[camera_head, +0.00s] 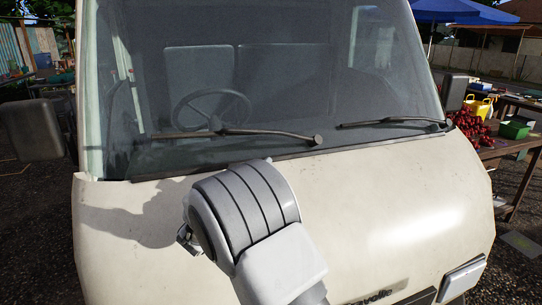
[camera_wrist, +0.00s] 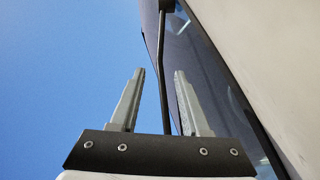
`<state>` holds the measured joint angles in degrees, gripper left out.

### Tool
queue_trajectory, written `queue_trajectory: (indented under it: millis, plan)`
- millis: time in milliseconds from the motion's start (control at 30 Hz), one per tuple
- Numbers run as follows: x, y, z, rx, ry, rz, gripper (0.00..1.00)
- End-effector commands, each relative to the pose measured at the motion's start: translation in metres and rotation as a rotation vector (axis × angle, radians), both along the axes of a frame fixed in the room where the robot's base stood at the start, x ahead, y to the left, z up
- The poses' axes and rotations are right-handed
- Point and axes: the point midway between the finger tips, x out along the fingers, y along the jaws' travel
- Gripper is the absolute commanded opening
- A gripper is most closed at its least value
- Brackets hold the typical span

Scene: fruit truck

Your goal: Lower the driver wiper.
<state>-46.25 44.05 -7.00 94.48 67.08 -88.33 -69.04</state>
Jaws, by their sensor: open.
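The driver wiper (camera_head: 268,133) is the thin dark wiper on the left, in front of the steering wheel (camera_head: 212,108). It lies nearly level across the lower windshield (camera_head: 270,80) in the head view; I cannot tell how far it stands off the glass. In the wrist view a thin dark rod of the wiper (camera_wrist: 163,75) runs down between the two fingers of my gripper (camera_wrist: 159,73). My gripper is open, with gaps between the rod and both fingers. In the head view my arm hides the fingers.
The second wiper (camera_head: 395,122) lies low on the right of the windshield. The cream truck front (camera_head: 400,205) slopes below the glass. Side mirrors stand left (camera_head: 33,130) and right (camera_head: 455,92). A table with red fruit (camera_head: 470,125) stands at the right. Open sky is left in the wrist view.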

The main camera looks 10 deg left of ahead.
Motion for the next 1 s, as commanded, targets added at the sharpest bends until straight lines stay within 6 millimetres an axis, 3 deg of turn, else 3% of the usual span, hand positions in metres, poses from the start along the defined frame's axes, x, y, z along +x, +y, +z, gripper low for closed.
queue_trajectory:
  millis: [200, 500, 667, 767, 1000]
  plan:
    - [-0.018, 0.01, -0.007, 0.001, 0.0, 0.0, 0.46]
    - [-0.02, 0.011, -0.007, 0.0, -0.001, -0.001, 0.46]
    - [-0.015, 0.008, -0.002, 0.024, 0.006, 0.021, 0.19]
    - [-0.002, 0.0, 0.011, 0.09, 0.02, 0.083, 0.01]
    - [0.027, -0.025, 0.053, 0.353, 0.115, 0.338, 0.0]
